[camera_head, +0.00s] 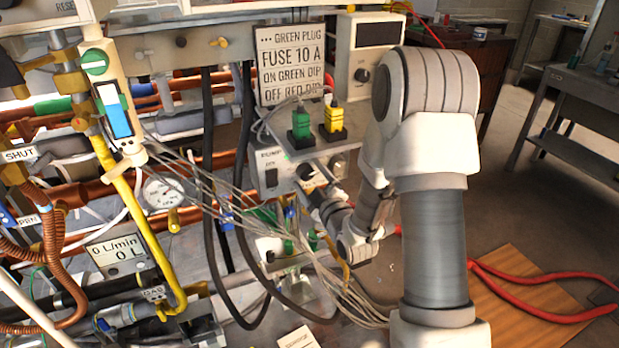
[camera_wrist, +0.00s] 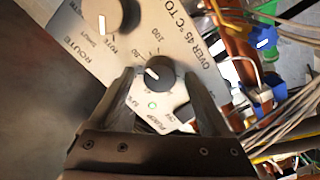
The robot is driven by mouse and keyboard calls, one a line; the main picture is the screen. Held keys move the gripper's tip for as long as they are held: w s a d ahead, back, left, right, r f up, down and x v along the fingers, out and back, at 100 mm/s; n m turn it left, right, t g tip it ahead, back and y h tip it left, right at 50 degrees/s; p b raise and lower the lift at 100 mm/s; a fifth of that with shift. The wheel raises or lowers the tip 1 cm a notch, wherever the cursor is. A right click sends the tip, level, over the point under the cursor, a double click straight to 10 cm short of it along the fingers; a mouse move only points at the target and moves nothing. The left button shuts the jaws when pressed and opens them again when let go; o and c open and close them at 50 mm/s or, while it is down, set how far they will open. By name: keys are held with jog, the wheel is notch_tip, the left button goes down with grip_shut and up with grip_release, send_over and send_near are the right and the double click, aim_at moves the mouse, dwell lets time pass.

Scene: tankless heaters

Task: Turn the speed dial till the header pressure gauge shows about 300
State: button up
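The speed dial (camera_wrist: 158,73) is a black round knob with a white pointer mark, on a pale panel with printed numbers around it, in the wrist view. The "PUMP SPE…" lettering beside it is partly hidden. My gripper (camera_wrist: 160,82) is open, with one dark finger on each side of the dial and small gaps visible; I cannot tell whether either touches. In the head view my gripper (camera_head: 318,198) is at the front of the control box (camera_head: 270,172). A round white gauge (camera_head: 163,191) sits among the pipes to the left; its needle reading and label are too small to read.
A larger knob marked ROUTE (camera_wrist: 112,15) is close beside the dial. Loose pale cables (camera_head: 235,205) and black hoses (camera_head: 208,150) hang left of my gripper. Green (camera_head: 301,124) and yellow (camera_head: 334,117) plugs stand above the box.

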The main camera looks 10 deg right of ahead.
grip_shut()
jog(key=shift+f+m+b, duration=0.2)
jog(key=shift+m+b, duration=0.2)
jog(key=shift+b, duration=0.65)
jog(key=shift+r+m+b, duration=0.15)
jog(key=shift+m+b, duration=0.35)
jog(key=shift+o, duration=0.2)
grip_release()
